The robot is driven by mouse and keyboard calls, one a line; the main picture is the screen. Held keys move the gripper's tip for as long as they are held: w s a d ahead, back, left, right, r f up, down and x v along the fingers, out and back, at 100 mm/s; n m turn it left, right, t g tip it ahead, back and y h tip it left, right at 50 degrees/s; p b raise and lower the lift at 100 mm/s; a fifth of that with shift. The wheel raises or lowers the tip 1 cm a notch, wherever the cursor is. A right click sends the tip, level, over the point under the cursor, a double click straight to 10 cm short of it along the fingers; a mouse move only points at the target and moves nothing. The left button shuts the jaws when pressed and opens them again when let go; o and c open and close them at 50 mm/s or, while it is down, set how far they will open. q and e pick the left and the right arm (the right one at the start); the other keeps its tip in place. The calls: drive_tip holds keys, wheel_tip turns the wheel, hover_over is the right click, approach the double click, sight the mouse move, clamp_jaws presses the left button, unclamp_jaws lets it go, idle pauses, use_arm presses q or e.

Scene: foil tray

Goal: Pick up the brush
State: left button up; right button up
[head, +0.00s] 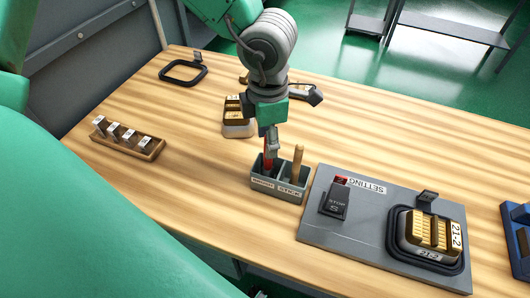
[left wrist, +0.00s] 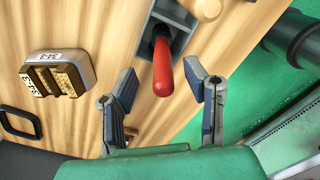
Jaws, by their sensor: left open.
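The brush shows as a red handle (head: 267,163) standing in the compartment labelled BRUSH of a small grey holder (head: 277,190). In the left wrist view the red handle (left wrist: 163,72) points toward the camera, and its lower end is hidden inside the holder (left wrist: 146,30). My left gripper (head: 271,150) is directly above and around the handle's top in the head view. In the left wrist view its two fingers (left wrist: 162,82) are spread open, one on each side of the handle, with gaps visible. My right gripper is not in view.
A wooden-handled stick (head: 297,162) stands beside the brush in the holder. A grey SETTING board (head: 330,237) with a block labelled 21-2 (head: 428,232) lies to the right. A wooden rack (head: 140,146) is at left, and a block (head: 238,125) stands behind the gripper.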

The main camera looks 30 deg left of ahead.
sight(270, 170)
use_arm(q)
drive_tip(key=f, duration=0.1)
drive_tip(key=d+f, duration=0.1)
drive_tip(key=f, duration=0.1)
drive_tip(key=shift+w+d+f, duration=0.1)
drive_tip(key=shift+w+f, duration=0.05)
drive_tip(key=shift+f, duration=0.15)
drive_tip(key=shift+a, duration=0.25)
drive_tip(key=shift+a+f, duration=0.1)
drive_tip(key=shift+a, duration=0.35)
clamp_jaws()
